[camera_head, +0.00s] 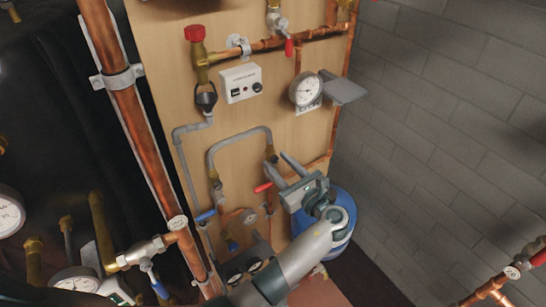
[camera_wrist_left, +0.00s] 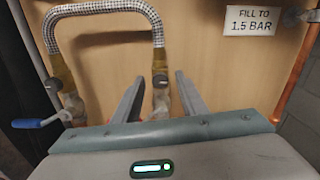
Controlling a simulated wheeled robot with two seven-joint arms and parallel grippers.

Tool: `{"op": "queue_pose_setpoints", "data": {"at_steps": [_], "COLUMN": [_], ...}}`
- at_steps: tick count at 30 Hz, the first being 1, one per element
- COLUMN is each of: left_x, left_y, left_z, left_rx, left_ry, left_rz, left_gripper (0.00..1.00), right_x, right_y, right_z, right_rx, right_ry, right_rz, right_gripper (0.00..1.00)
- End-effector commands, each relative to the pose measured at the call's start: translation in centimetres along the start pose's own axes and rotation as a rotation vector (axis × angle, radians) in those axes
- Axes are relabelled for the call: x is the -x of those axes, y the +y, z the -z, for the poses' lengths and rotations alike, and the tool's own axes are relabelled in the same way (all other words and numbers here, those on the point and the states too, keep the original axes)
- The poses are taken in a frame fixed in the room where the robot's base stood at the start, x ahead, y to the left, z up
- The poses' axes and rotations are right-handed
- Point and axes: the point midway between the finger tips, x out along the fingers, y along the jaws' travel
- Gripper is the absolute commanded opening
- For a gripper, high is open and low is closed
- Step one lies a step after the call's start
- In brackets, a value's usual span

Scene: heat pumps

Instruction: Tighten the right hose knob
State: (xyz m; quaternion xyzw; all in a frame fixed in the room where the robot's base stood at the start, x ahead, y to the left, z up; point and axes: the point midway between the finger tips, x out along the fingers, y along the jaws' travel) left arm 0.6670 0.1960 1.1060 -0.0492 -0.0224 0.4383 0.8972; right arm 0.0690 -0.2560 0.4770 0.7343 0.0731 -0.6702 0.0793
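A grey braided hose (camera_head: 238,135) arches on the wooden board; it also shows in the left wrist view (camera_wrist_left: 105,10). My left gripper (camera_head: 278,160) is open. In the left wrist view its fingers (camera_wrist_left: 159,74) appear on either side of the right knob; I cannot tell how near they are in depth. In the head view the gripper hides the right knob. My right gripper is not in view.
A red lever (camera_head: 262,188) is beside the gripper and a blue lever (camera_head: 205,215) lies lower left. A gauge (camera_head: 306,91) and grey plate (camera_head: 343,90) are above. A blue tank (camera_head: 340,250) stands behind my arm. Copper pipes (camera_head: 140,130) run at left.

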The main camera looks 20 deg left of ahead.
Motion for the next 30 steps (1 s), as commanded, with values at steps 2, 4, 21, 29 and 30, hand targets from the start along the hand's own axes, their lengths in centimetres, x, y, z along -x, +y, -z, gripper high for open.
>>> {"op": "queue_pose_setpoints", "data": {"at_steps": [2, 4, 21, 29, 30], "left_x": [0.17, 0.21, 0.17, 0.15, 0.15], "left_y": [0.00, 0.01, 0.03, 0.00, -0.01], "left_z": [0.01, 0.01, 0.02, 0.04, 0.03], "left_rx": [0.000, 0.000, -0.003, -0.128, -0.157], "left_ry": [0.001, 0.000, 0.000, 0.001, 0.001], "left_rz": [0.000, 0.000, 0.000, 0.000, 0.000], "left_gripper": [0.39, 0.39, 0.00, 0.00, 0.00], "right_x": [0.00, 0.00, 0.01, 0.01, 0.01], "right_y": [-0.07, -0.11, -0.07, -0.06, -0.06], "right_z": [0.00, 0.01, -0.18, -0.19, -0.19], "right_rx": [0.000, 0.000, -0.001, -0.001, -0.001], "right_ry": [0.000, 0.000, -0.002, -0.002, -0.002], "right_rz": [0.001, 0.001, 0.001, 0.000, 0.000], "right_gripper": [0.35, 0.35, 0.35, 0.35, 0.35]}}
